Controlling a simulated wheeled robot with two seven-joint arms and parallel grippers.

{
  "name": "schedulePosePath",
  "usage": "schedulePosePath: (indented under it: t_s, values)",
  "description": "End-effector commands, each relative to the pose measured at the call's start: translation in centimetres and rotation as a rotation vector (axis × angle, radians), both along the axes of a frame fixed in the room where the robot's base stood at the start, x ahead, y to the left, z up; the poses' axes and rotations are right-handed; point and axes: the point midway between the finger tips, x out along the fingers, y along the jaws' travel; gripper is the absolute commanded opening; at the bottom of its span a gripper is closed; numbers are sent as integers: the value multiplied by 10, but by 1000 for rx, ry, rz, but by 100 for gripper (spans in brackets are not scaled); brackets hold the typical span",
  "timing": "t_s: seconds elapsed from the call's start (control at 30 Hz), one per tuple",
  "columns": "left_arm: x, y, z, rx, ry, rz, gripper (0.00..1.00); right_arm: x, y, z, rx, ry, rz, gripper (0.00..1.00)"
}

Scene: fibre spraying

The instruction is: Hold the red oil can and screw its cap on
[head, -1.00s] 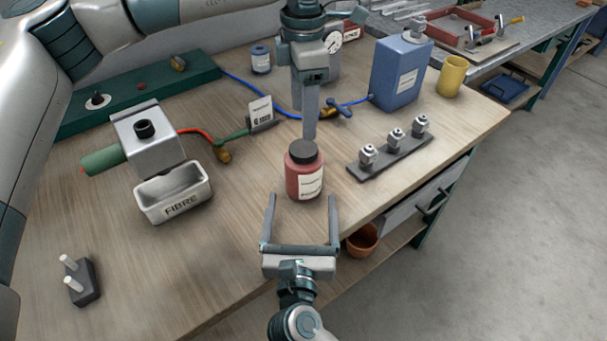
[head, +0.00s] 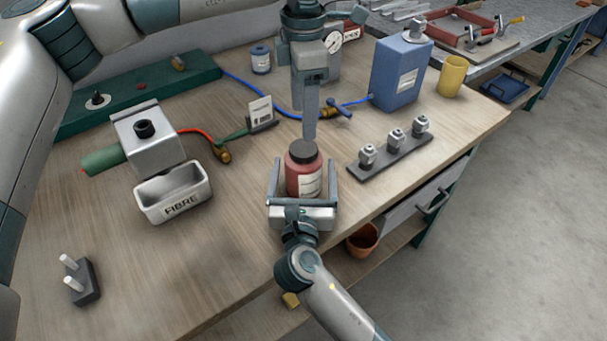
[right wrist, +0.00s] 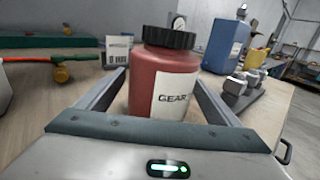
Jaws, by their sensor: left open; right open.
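The red oil can (head: 297,181), with a white label, stands upright near the front edge of the workbench. Its dark ribbed cap (head: 303,152) sits on top; I cannot tell how tight it is. The can (right wrist: 160,85) and cap (right wrist: 171,37) also fill the middle of the right wrist view. My right gripper (head: 303,165) is open, with one finger on each side of the can's body; contact is not clear. My left gripper (head: 309,137) points down, open and empty, its fingers seen edge-on just above or behind the cap. It does not show in the right wrist view.
A dark strip with several metal fittings (head: 391,151) lies right of the can. A blue can (head: 397,80) and yellow cup (head: 452,76) stand behind it. The FIBRE tray (head: 176,200) is left. A blue hose (head: 262,95) runs behind.

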Motion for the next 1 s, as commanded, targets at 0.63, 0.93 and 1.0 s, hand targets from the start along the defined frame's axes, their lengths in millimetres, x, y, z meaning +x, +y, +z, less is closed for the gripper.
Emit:
schedulePosePath:
  t_s: [0.63,0.93,1.0]
  values:
    - [0,0,0,0,0,37,61,-1,0,0,0,0,0,2]
    - [0,0,0,-1,1,305,61,-1,0,0,0,0,0,2]
    - [0,-1,0,-1,1,403,61,-1,0,0,0,0,0,2]
